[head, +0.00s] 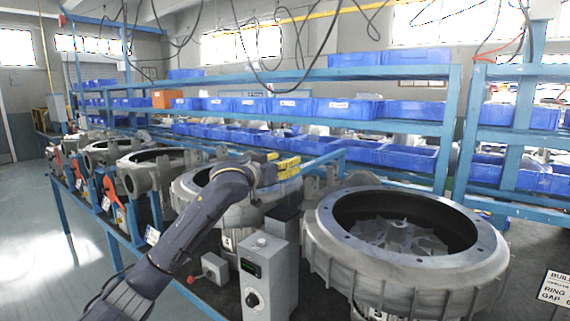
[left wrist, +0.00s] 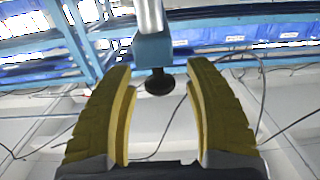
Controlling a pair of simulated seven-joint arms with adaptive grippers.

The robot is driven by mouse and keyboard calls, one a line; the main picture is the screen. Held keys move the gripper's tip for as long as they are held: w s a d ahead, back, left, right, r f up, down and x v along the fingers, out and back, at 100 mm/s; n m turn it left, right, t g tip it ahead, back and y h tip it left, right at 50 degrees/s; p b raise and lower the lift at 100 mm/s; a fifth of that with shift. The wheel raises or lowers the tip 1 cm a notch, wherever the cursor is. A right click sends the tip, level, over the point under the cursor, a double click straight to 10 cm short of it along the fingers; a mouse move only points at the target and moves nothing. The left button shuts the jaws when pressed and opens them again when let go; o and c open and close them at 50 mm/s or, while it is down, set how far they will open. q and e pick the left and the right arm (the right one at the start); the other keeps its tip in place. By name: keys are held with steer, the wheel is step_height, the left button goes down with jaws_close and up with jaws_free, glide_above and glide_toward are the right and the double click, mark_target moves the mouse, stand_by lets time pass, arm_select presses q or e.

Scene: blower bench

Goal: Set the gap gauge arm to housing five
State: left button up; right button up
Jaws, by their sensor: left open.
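My left gripper (head: 288,167) reaches over the row of grey ring housings, its yellow fingers pointing right, above the second housing from the right (head: 186,188). In the left wrist view the gripper (left wrist: 159,70) is open and empty. A grey metal rod (left wrist: 151,16) with a blue block (left wrist: 152,50) and a black round knob (left wrist: 159,82) shows between and beyond the fingertips, apart from them. I cannot tell for sure whether this is the gap gauge arm. The nearest housing (head: 335,262) at right is open, with a grey impeller (head: 400,236) inside. My right gripper is out of view.
A grey control box (head: 267,262) with a dial and a small box with a red button (head: 214,268) stand by the front housings. A sign (head: 555,289) mentioning ring and gap is at the right edge. Blue shelves with bins (head: 348,109) run behind. Loose cables hang above.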

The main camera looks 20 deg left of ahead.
arm_select(q)
steer(key=shift+w, duration=0.1)
jaws_close()
stand_by(0.5)
steer(key=shift+d, duration=0.1)
